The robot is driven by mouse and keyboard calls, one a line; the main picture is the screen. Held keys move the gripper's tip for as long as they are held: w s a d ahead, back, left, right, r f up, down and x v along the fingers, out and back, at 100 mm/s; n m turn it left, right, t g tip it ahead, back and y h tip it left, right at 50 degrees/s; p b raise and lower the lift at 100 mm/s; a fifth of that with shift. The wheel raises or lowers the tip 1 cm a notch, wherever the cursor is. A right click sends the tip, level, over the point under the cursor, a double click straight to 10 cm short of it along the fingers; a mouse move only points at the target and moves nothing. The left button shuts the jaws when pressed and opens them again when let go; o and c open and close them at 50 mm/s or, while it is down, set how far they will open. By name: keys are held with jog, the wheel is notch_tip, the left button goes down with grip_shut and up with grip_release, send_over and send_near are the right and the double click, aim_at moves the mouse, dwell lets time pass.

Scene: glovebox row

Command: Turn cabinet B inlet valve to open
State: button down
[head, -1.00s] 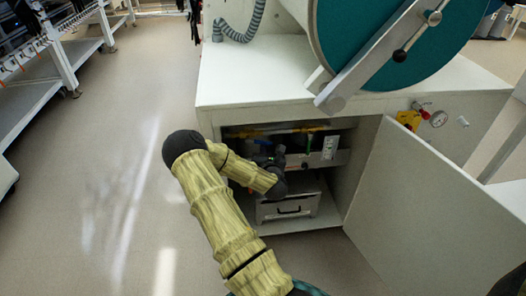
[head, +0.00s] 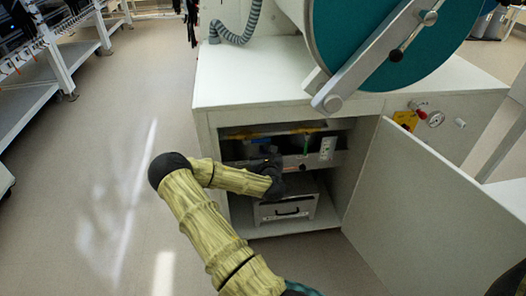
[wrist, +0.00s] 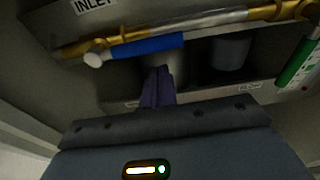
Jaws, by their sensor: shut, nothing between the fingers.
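A green handle (wrist: 296,62) hangs steeply at the right, beside a white tag. A grey cylinder (wrist: 230,52) sits behind the pipe. The cabinet door (head: 420,210) stands open at the right. A drawer-like box (head: 287,210) is below my gripper. Floor at the left is clear.

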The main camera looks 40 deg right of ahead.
jog(key=f+p+v, duration=0.1)
jog(key=v, duration=0.8)
jog(key=shift+s+a+f+p, duration=0.2)
jog(key=shift+f+p, duration=0.1)
jog(key=shift+f, duration=0.15)
jog(key=shift+w, duration=0.15)
jog(key=shift+d, duration=0.1)
jog(key=shift+s, duration=0.2)
